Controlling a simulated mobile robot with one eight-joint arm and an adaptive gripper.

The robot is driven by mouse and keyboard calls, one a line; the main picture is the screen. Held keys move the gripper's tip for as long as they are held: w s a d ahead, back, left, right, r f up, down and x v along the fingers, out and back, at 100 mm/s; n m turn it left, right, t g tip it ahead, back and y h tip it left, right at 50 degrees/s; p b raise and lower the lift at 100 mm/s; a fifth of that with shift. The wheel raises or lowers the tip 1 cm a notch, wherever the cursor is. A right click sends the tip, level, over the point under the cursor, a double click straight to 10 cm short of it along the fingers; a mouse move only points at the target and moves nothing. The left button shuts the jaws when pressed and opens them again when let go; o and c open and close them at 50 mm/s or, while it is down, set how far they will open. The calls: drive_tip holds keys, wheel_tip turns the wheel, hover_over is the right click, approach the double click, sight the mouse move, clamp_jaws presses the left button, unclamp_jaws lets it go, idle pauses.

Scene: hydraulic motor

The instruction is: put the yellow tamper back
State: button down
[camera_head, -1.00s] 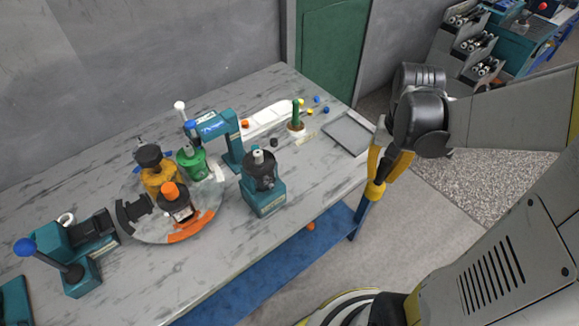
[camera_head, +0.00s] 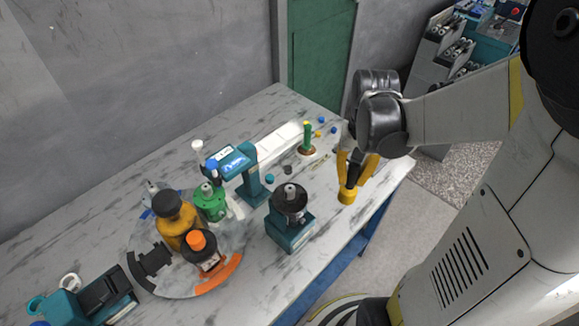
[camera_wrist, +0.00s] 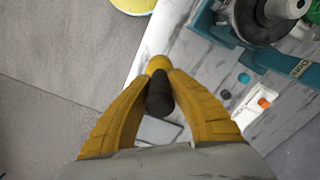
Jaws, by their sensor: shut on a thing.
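The yellow tamper (camera_head: 347,196) has a yellow foot and a dark handle. My gripper (camera_head: 354,172) is shut on the handle and holds the tamper foot down near the right front edge of the table. In the wrist view the dark handle (camera_wrist: 159,98) sits between the two yellow fingers of my gripper (camera_wrist: 160,88), with part of the yellow foot showing beyond it. I cannot tell how far the foot is above the table. A grey flat tray (camera_wrist: 160,130) shows behind the fingers in the wrist view; in the head view my gripper largely hides that area.
A teal press with a black cup (camera_head: 290,225) stands left of my gripper. Further left are a teal arm-shaped stand (camera_head: 240,165) and a round turntable (camera_head: 165,290) with several coloured pots. A green upright piece (camera_head: 307,137) and small coloured discs are behind. Bare tabletop lies between press and gripper.

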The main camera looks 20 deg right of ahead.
drive_tip(key=shift+w+a+f+b, duration=0.8)
drive_tip(key=shift+w+f+b, duration=0.2)
drive_tip(key=shift+w+f, duration=0.65)
drive_tip(key=shift+w+a+f+b, duration=0.95)
drive_tip(key=shift+w+f, duration=0.55)
drive_tip(key=shift+f, duration=0.35)
drive_tip(key=shift+w+a+f+b, duration=0.7)
drive_tip(key=shift+w+f+b, duration=0.35)
drive_tip(key=shift+w+f, duration=0.6)
drive_tip(key=shift+s+f, duration=0.1)
drive_tip(key=shift+f, duration=0.05)
drive_tip(key=shift+f, duration=0.15)
drive_tip(key=c, duration=1.4)
unclamp_jaws()
